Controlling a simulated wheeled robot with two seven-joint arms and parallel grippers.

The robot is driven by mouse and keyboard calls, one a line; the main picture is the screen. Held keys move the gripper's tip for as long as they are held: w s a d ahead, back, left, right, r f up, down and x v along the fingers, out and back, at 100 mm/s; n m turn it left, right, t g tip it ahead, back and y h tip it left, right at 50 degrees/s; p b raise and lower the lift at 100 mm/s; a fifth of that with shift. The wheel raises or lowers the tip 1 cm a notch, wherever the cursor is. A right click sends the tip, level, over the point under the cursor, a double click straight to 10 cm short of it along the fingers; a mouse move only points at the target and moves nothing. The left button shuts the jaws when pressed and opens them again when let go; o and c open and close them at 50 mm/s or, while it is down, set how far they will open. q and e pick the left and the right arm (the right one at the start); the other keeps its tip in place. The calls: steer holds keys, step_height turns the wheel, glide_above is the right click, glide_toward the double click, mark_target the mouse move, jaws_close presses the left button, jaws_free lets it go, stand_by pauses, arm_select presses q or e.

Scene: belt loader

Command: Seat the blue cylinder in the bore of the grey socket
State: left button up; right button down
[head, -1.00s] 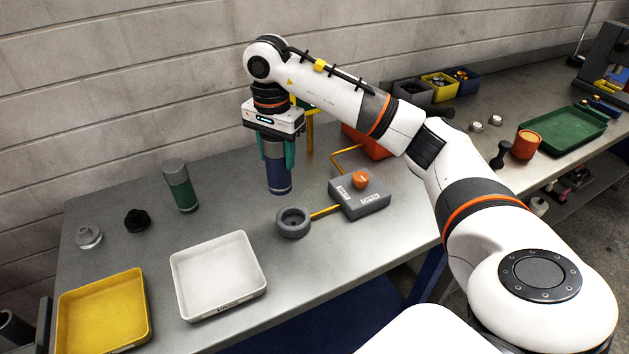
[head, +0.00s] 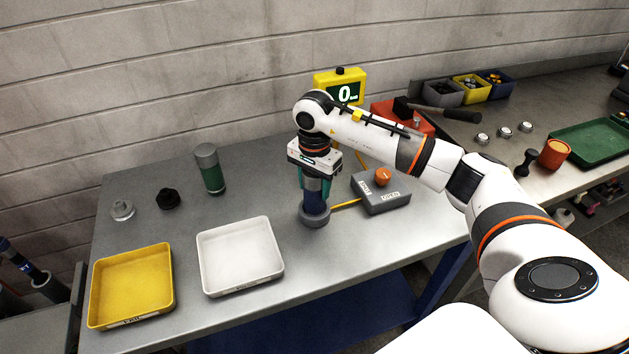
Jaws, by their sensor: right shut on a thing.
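The blue cylinder (head: 314,197) is upright in my right gripper (head: 314,184), whose teal fingers are shut around its upper part. The cylinder stands directly over the grey socket (head: 314,216), a round ring on the table. Its lower end meets the socket's top in the picture and hides the bore. I cannot tell how deep the cylinder's lower end sits. A yellow rod joins the socket to a grey box (head: 381,197) with an orange knob. My left gripper is not in view.
A white tray (head: 240,286) and a yellow tray (head: 131,322) lie at the front left. A green cylinder (head: 210,170), a black part (head: 168,199) and a clear-grey part (head: 122,210) stand behind them. A yellow display (head: 340,84) stands at the back.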

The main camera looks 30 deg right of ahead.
steer(key=shift+f, duration=0.2)
steer(key=c, duration=0.6)
jaws_free()
steer(key=shift+c, duration=0.2)
steer(key=shift+r, duration=0.25)
step_height(320, 180, up, 11)
steer(key=b, duration=0.3)
steer(key=shift+f, duration=0.15)
steer(key=shift+r, duration=0.55)
